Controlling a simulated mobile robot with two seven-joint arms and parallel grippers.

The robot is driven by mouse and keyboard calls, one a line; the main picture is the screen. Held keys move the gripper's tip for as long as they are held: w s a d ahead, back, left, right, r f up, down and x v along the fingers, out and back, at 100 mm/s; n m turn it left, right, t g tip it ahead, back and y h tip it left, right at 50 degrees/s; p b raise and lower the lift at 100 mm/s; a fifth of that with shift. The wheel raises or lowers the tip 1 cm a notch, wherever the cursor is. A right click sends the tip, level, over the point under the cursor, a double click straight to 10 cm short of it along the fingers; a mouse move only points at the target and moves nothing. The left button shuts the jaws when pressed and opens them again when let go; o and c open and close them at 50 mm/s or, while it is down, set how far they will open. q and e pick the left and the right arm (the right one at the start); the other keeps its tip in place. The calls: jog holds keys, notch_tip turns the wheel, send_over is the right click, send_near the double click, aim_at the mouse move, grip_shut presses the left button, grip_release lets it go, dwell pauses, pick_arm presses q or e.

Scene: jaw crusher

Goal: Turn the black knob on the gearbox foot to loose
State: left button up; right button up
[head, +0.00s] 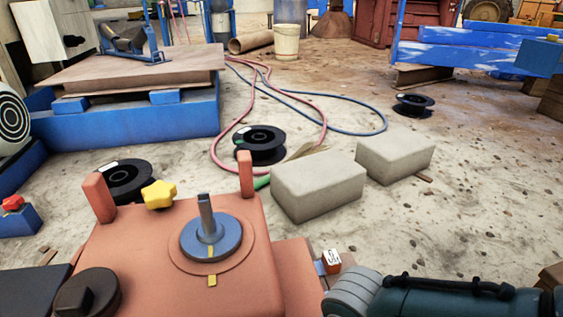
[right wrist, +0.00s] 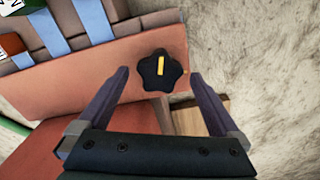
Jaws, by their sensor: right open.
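The black lobed knob (right wrist: 160,70) shows in the right wrist view on the salmon-coloured gearbox foot (right wrist: 90,95). Its yellow pointer mark stands nearly upright in that picture. My right gripper (right wrist: 159,77) is open, with one finger on each side of the knob and a gap on both sides. I cannot tell how far the fingertips are from the knob in depth. In the head view the salmon gearbox (head: 150,260) fills the lower left, and the black knob is hidden there. My left gripper is not in view.
On the gearbox top are a yellow star knob (head: 159,194), an upright grey shaft (head: 206,217) and a dark plug (head: 87,293). Pale blocks (head: 318,185), black spools (head: 261,145) and hoses (head: 330,97) lie on the floor beyond. Sandy floor at right is mostly clear.

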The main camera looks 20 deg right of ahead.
notch_tip(320, 180, up, 9)
jog(key=p, duration=0.7)
jog(key=shift+f, duration=0.1)
